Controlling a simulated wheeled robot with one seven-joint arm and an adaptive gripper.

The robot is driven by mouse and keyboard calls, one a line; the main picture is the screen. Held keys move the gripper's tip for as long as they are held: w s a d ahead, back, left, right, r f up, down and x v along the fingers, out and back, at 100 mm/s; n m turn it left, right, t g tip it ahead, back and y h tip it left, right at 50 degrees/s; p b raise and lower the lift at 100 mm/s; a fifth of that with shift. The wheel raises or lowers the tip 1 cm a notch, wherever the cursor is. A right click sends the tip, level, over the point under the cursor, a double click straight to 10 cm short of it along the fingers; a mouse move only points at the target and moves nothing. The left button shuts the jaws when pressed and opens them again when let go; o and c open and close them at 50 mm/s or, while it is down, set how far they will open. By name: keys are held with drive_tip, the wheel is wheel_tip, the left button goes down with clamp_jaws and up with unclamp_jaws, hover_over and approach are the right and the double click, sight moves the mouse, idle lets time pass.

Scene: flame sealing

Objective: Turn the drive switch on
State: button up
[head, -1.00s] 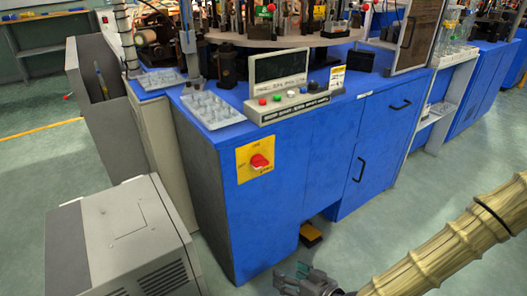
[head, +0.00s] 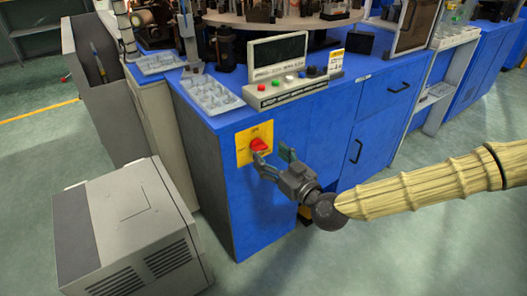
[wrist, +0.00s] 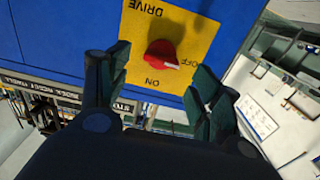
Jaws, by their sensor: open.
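The drive switch is a red rotary knob (head: 260,146) on a yellow plate (head: 243,155) on the front of the blue cabinet. In the wrist view the red knob (wrist: 160,52) shows between my two fingers. Its pale pointer mark lies towards the OFF label, and the ON label (wrist: 152,82) is at the plate's lower edge in that picture. My gripper (head: 273,157) is open and empty, with its fingers pointing at the plate. In the wrist view the fingers (wrist: 160,70) stand to either side of the knob. I see no clear contact with it.
A grey box-shaped unit (head: 135,215) stands on the floor left of the switch. A control panel (head: 290,88) with coloured buttons and a clear blister tray (head: 210,95) sit on the blue top (head: 250,112). The floor in front is clear.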

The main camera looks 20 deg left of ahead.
sight(262, 149)
drive_tip(key=shift+x, duration=2.05)
drive_tip(key=c, duration=1)
